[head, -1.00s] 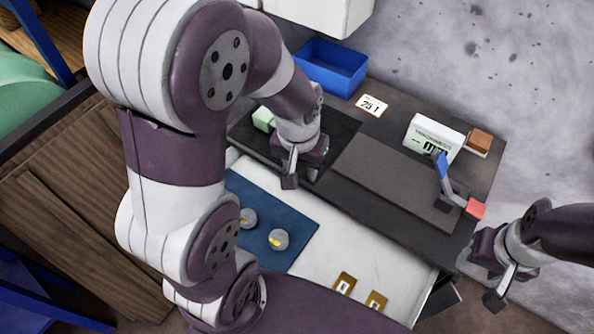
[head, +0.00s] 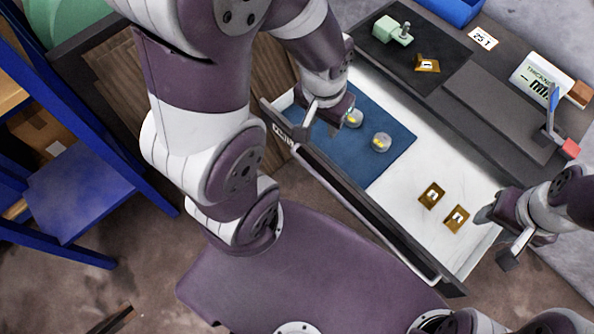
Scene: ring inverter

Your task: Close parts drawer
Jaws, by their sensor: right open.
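The parts drawer (head: 405,185) is pulled out from under the dark worktop, with its white floor showing. Its dark front panel (head: 365,212) runs diagonally and carries a partly hidden label at its left end. Inside are a blue mat (head: 385,165) with two round grey pieces and, to the right, two brass plates (head: 432,195). My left gripper (head: 318,118) is over the drawer's left end, near the front panel; its finger gap and any contact are unclear. My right gripper (head: 497,237) is open and empty by the drawer's right end.
On the worktop (head: 460,110), a black mat (head: 385,55) holds a green block (head: 392,30) and a brass plate (head: 427,63). A white box (head: 538,80) and a blue-red lever (head: 553,120) stand at right. A blue frame (head: 85,190) stands left. Floor before the drawer is partly clear.

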